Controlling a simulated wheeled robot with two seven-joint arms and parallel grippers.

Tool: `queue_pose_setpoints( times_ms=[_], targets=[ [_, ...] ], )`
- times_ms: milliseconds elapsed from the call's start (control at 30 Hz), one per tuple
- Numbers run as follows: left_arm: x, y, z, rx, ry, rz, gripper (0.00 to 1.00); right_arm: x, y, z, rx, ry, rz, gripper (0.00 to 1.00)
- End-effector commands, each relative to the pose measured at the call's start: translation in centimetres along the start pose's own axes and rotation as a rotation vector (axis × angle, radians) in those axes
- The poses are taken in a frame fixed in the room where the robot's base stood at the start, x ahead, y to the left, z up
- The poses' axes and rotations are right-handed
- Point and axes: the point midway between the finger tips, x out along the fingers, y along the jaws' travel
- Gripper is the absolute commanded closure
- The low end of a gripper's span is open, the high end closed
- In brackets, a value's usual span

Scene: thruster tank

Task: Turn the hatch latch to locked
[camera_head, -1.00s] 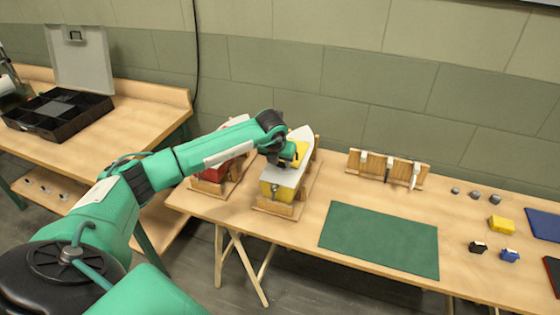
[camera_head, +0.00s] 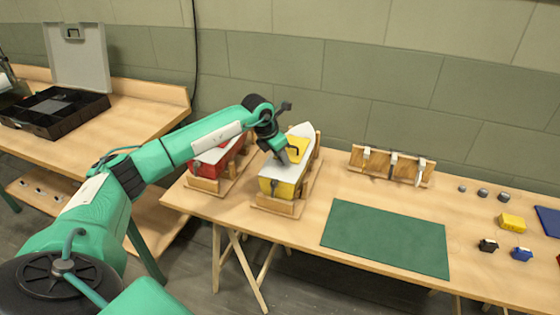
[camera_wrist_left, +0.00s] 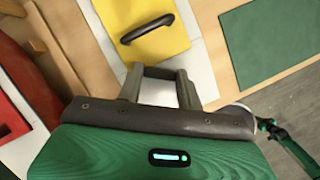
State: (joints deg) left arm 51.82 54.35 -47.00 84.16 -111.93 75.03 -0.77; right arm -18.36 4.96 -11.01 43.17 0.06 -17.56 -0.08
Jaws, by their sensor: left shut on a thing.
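The boat with a yellow hull (camera_head: 280,187) and white deck (camera_head: 284,168) rests in a wooden cradle. Its yellow hatch (camera_head: 299,146) is partly behind my left gripper (camera_head: 288,156). In the left wrist view the hatch (camera_wrist_left: 168,45) carries a dark curved handle (camera_wrist_left: 147,27). There my left gripper (camera_wrist_left: 160,80) is over the white deck at the hatch's near edge. Its fingers are shut on a small grey piece, which looks like the hatch latch (camera_wrist_left: 160,72). The latch's exact angle is hard to tell. My right gripper is not in view.
A red boat (camera_head: 216,160) in its own cradle stands close on the left. A green mat (camera_head: 385,237) lies to the right. A wooden rack (camera_head: 390,165) with white-topped tools stands behind it. Small blocks, including a yellow one (camera_head: 512,222), lie far right.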

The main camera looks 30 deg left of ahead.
Motion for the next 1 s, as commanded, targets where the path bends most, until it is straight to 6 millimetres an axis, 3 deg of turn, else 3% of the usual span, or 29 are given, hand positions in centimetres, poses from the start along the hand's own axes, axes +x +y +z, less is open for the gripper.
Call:
queue_pose_setpoints(
  times_ms=[500, 1000],
  targets=[
    [0.3, 0.3, 0.7, 0.451, -0.004, -0.187, 0.86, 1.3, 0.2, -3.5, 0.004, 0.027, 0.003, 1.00],
    [0.3, 0.3, 1.1, 0.803, -0.004, -0.330, 0.86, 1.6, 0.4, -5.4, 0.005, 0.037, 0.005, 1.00]
  ],
)
